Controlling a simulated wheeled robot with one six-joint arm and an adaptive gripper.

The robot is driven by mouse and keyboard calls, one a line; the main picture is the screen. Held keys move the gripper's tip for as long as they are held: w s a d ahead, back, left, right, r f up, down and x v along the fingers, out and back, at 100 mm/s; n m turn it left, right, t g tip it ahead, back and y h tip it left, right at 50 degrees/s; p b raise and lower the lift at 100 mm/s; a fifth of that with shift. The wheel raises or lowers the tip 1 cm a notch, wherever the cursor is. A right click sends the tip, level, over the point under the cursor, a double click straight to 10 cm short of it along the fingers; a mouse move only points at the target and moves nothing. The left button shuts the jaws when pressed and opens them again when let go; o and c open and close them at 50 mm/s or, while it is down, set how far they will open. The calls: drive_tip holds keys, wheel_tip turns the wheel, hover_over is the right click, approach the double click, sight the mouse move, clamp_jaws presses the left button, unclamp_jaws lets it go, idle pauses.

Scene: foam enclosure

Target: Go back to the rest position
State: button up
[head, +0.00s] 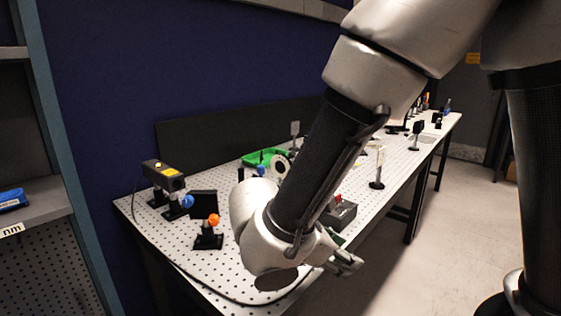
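My gripper (347,262) is at the lower middle of the head view, at the end of my bent arm. It is by the front edge of the perforated optical table (225,262). My wrist covers most of it, so I cannot see whether its fingers are open or shut. No held thing can be made out clearly. The rest position is not marked by anything in view.
On the table stand a black box with a yellow button (163,175), a mount with an orange knob (209,235), a green tray (262,156), a dark box with a red top (340,212) and a post-mounted plate (378,168). Shelves (40,200) stand left. Floor (450,230) is clear right.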

drive_tip(key=s+d+r+m+y, duration=0.2)
drive_tip(key=d+r+m, duration=0.2)
drive_tip(key=d+m, duration=0.3)
drive_tip(key=s+d+r+m+y, duration=0.2)
drive_tip(key=d+r+m+y, duration=0.1)
drive_tip(key=d+m, duration=0.4)
drive_tip(key=s+d+r+m+y, duration=0.2)
drive_tip(key=d+r+m, duration=0.4)
drive_tip(key=d, duration=0.4)
drive_tip(key=shift+s+d+m+g+y, duration=0.35)
drive_tip(key=shift+m+y, duration=0.25)
drive_tip(key=shift+m, duration=0.3)
